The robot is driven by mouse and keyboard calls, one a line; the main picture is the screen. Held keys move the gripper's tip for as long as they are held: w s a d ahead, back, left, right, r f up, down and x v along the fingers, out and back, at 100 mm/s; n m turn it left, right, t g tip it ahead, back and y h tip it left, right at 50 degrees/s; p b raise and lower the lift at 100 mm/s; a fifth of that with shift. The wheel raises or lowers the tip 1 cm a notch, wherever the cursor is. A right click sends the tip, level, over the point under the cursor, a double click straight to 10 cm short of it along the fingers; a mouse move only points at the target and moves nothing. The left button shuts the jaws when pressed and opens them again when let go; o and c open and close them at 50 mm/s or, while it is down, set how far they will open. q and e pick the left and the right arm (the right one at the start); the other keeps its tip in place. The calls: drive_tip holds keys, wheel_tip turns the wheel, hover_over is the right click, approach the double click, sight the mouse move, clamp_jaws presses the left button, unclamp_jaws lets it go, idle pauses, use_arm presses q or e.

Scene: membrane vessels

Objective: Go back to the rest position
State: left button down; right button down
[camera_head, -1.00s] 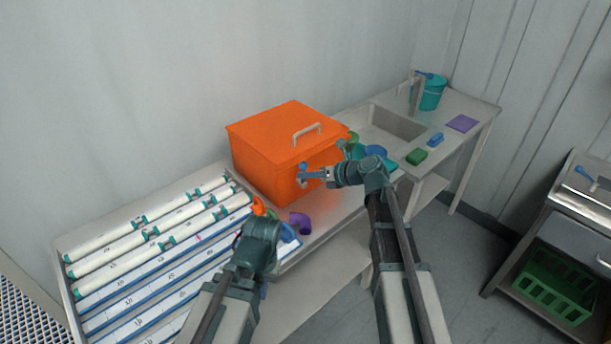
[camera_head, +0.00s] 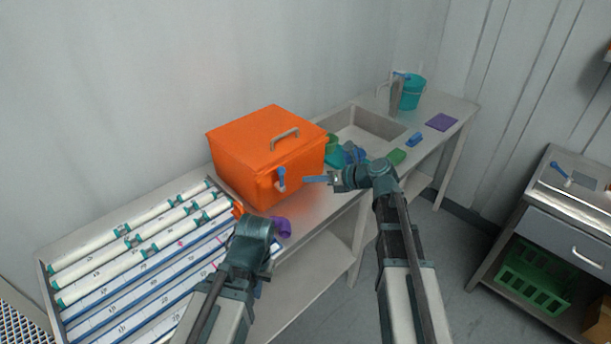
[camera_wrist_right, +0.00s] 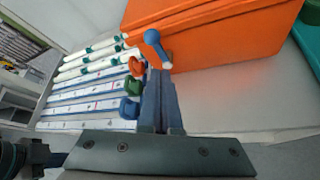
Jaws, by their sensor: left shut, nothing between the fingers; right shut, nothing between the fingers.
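My left gripper (camera_head: 262,264) is at the end of the left arm, low in front of the tray of white tubes; the wrist hides most of its fingers. My right gripper (camera_head: 310,180) is shut and empty, pointing left in front of the orange box (camera_head: 238,133), just right of its blue-handled valve (camera_head: 281,176). In the right wrist view, the shut fingers (camera_wrist_right: 158,90) point towards the box (camera_wrist_right: 225,35), with the blue handle (camera_wrist_right: 153,38) beyond their tips.
The tray (camera_head: 85,237) of tubes lies at the left. A purple elbow (camera_head: 281,227) lies beside my left wrist. A sink (camera_head: 365,128), a teal bucket (camera_head: 412,92) and a green sponge (camera_head: 397,156) are on the bench at the right. A drawer cabinet (camera_head: 570,240) stands far right.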

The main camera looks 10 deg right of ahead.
drive_tip(key=shift+s+d+r, duration=0.15)
drive_tip(key=shift+s+d, duration=0.15)
drive_tip(key=shift+d, duration=0.1)
drive_tip(key=shift+a, duration=0.1)
drive_tip(key=s+a+f+n+g+h, duration=0.2)
drive_tip(key=s+a+f+n+g, duration=0.15)
drive_tip(key=s+n, duration=0.45)
drive_tip(key=s+a+f+n+g+h, duration=0.2)
drive_tip(key=s+a+f+n, duration=0.3)
drive_tip(key=n, duration=0.4)
drive_tip(key=s+d+f+n+g+h, duration=0.1)
drive_tip(key=s+n+h, duration=0.2)
drive_tip(key=s+n, duration=0.3)
drive_tip(key=s+d+f+n+g+h, duration=0.1)
drive_tip(key=s+n+h, duration=0.3)
drive_tip(key=n, duration=0.8)
drive_tip(key=shift+s+d+f+n, duration=0.35)
drive_tip(key=shift+s+f, duration=0.45)
drive_tip(key=shift+s, duration=0.4)
